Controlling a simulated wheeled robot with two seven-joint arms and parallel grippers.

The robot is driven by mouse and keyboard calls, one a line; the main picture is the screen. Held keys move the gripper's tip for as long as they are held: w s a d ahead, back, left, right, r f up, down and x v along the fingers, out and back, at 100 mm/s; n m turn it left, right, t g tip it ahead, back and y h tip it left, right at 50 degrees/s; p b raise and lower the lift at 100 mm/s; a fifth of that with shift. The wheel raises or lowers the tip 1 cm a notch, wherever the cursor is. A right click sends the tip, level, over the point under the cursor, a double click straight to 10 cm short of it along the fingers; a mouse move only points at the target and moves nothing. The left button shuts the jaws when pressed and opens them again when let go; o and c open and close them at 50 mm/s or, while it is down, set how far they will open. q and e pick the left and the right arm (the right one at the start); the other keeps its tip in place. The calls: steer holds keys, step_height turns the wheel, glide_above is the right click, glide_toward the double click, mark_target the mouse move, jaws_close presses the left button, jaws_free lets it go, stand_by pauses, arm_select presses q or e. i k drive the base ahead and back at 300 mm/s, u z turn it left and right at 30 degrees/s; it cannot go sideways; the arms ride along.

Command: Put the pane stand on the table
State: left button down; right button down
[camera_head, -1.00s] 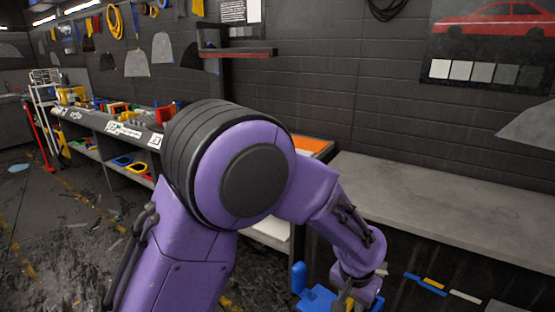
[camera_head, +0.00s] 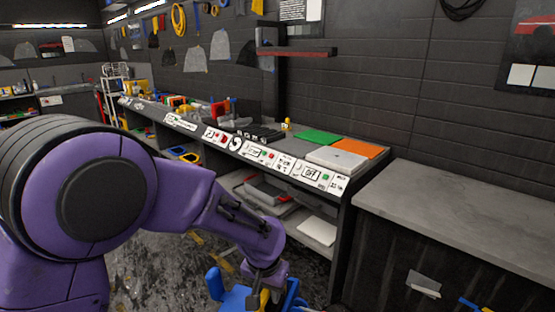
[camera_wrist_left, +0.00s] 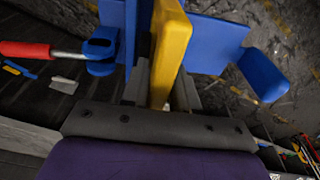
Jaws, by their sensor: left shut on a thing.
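The pane stand, a blue piece with a yellow bar, shows at the bottom of the head view (camera_head: 238,298). It fills the upper middle of the left wrist view, with blue plates (camera_wrist_left: 215,42) either side of the yellow bar. My left gripper (camera_head: 266,284) is shut on the stand, at the yellow bar in the left wrist view (camera_wrist_left: 162,88). The stand hangs over the floor, left of and apart from the grey table (camera_head: 455,215). Its lower part is cut off by the head view's edge. My right gripper is not in view.
The grey tabletop at right is bare. Left of it, a long workbench (camera_head: 325,182) holds a green sheet (camera_head: 318,138), an orange sheet (camera_head: 360,149) and a grey box (camera_head: 337,160). A red handle (camera_wrist_left: 25,50) shows in the left wrist view.

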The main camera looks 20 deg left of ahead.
mark_target(328, 154)
steer(key=u, duration=0.6)
steer(key=i, duration=1.45)
steer(key=z, duration=0.7)
